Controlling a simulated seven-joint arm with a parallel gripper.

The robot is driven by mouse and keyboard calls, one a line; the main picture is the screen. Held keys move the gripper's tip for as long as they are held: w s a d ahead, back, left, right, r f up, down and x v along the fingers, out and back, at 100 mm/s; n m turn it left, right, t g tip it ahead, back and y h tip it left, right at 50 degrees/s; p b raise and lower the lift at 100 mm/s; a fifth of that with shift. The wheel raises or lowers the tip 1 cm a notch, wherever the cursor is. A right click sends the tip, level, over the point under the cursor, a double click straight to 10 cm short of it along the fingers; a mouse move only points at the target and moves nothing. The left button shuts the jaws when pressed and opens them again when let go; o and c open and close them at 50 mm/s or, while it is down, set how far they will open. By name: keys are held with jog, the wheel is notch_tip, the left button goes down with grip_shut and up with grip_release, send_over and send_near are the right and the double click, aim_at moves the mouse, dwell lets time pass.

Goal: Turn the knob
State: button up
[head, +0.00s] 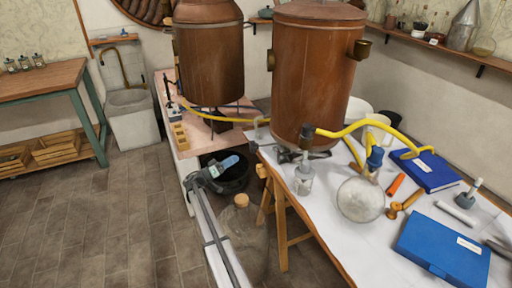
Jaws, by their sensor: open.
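A small brass-coloured fitting (262,171) sits at the left edge of the white-topped table. It may be the knob, but it is too small to tell. A brass fitting (361,48) sticks out of the right side of the large copper vessel (315,75). My gripper (232,161) is at the end of my grey arm, over the gap between the benches. It is left of the small brass-coloured fitting and apart from it. It is open, with nothing visible in it, though its fingers are hard to make out.
A black bucket (232,183) and a round glass flask (241,222) stand on the floor near my arm. The white-topped table (332,233) holds a yellow hose (345,129), glassware and blue cases. A second copper vessel (208,55) stands behind. The tiled floor at left is clear.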

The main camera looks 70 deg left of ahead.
aim_at(256, 146)
jog(key=x, duration=1.3)
jog(key=shift+f, duration=0.1)
jog(key=shift+d, duration=0.1)
jog(key=c, duration=1)
jog(key=shift+o, duration=0.2)
jog(key=shift+n, duration=0.5)
jog(key=n+g+y, duration=0.1)
jog(key=n, duration=0.1)
jog(key=n+g+y, duration=0.1)
jog(key=n, duration=0.2)
jog(key=shift+n, duration=0.3)
jog(key=n+g, duration=0.2)
jog(key=n, duration=0.3)
jog(key=shift+f, duration=0.15)
jog(key=shift+n, duration=0.4)
